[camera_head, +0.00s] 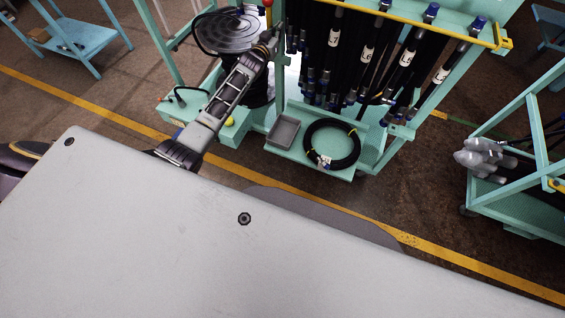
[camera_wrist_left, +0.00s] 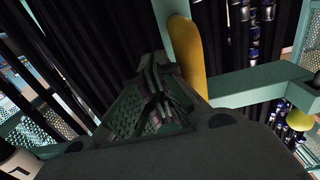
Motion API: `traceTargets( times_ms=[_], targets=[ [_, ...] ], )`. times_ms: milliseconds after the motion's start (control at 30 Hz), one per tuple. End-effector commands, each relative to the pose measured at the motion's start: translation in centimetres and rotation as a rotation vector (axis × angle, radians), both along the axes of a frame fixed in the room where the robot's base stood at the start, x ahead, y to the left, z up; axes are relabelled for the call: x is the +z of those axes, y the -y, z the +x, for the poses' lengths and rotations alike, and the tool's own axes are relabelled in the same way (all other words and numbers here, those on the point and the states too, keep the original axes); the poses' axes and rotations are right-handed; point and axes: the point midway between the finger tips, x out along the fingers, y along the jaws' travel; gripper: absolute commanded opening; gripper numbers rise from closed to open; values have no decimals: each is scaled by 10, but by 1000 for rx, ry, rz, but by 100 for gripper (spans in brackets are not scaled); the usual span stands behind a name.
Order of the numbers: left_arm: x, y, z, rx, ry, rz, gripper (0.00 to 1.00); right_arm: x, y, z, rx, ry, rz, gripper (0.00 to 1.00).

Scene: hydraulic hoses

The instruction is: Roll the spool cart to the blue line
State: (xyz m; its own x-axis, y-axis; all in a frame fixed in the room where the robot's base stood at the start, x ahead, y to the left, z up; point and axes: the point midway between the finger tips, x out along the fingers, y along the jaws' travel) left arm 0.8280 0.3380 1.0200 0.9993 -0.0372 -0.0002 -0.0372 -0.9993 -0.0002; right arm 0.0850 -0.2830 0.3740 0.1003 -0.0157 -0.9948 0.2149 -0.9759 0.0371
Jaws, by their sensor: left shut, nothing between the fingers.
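A dark ringed disc that looks like a hose spool (camera_head: 222,38) sits at the upper left of a teal wheeled frame (camera_head: 372,150), partly behind my left arm. I cannot tell whether spool and frame are one cart. My left gripper (camera_head: 272,38) is at the frame's left upright, shut and empty. In the left wrist view the shut fingers (camera_wrist_left: 157,88) are close to a yellow rounded bar (camera_wrist_left: 187,55) and a teal rail (camera_wrist_left: 245,86); I cannot tell whether they touch. No blue line shows on the floor. My right gripper is not in view.
Labelled black hoses (camera_head: 368,55) hang in the frame, above a coiled hose (camera_head: 332,143) and a grey tray (camera_head: 283,132). Another teal cart (camera_head: 525,217) with grey metal parts (camera_head: 485,158) stands right. A blue table (camera_head: 85,38) stands far left. Yellow lines (camera_head: 95,108) cross the brown floor.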

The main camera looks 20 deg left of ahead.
Motion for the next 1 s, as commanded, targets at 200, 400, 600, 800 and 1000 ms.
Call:
traceTargets(
  times_ms=[200, 400, 600, 800, 1000],
  targets=[
    [0, -3, 0, 0, 0, 0, 0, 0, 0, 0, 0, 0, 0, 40],
    [0, -7, 0, 1, 0, 0, 0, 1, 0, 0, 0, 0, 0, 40],
    [1, -11, 0, 3, 0, 0, 0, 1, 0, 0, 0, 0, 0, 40],
    [1, -15, 1, 6, 0, 1, 0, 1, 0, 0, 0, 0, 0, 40],
    [2, -20, 1, 8, 1, 2, 0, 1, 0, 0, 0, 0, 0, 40]
  ],
)
